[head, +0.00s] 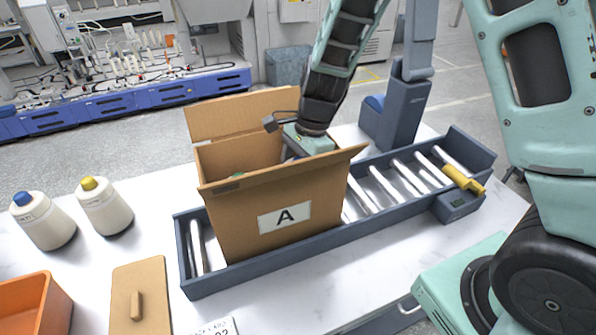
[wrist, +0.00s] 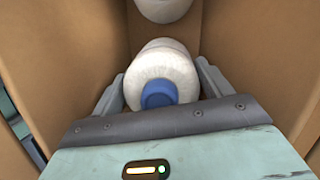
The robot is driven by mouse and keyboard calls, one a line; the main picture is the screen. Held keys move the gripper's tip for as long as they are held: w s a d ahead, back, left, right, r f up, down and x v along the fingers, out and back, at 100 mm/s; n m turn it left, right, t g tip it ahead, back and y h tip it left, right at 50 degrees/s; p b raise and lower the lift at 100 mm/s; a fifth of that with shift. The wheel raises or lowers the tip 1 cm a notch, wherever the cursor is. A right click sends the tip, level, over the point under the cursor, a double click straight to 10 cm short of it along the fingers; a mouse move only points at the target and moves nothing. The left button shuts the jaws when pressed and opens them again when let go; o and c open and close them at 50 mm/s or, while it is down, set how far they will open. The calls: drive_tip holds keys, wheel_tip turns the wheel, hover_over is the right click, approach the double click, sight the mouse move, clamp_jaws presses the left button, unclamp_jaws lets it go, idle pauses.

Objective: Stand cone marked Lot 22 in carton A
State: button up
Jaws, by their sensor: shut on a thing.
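Carton A (head: 283,217) is an open brown box with an "A" label on its front, standing on the roller conveyor. My gripper reaches down into it from above in the head view, its fingertips hidden by the carton walls. In the wrist view my gripper (wrist: 160,80) is shut on a white cone (wrist: 160,62) with a blue tip. That cone is between the carton walls. Its lot mark does not show, and I cannot tell whether it touches the carton floor. Another white cone (wrist: 164,8) shows partly beyond it inside the carton.
The conveyor (head: 340,232) runs across the white table, with a yellow-handled device (head: 463,180) at its right. A blue-tipped cone (head: 43,222) and a yellow-tipped cone (head: 105,208) stand at left. An orange bin (head: 38,305), a brown lid (head: 140,292) and a partly cut-off card (head: 212,328) lie in front.

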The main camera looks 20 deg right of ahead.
drive_tip(key=o, duration=1.6)
drive_tip(key=b+v, duration=0.1)
drive_tip(key=v, duration=1.6)
drive_tip(key=shift+d+r, duration=0.1)
drive_tip(key=shift+r, duration=0.1)
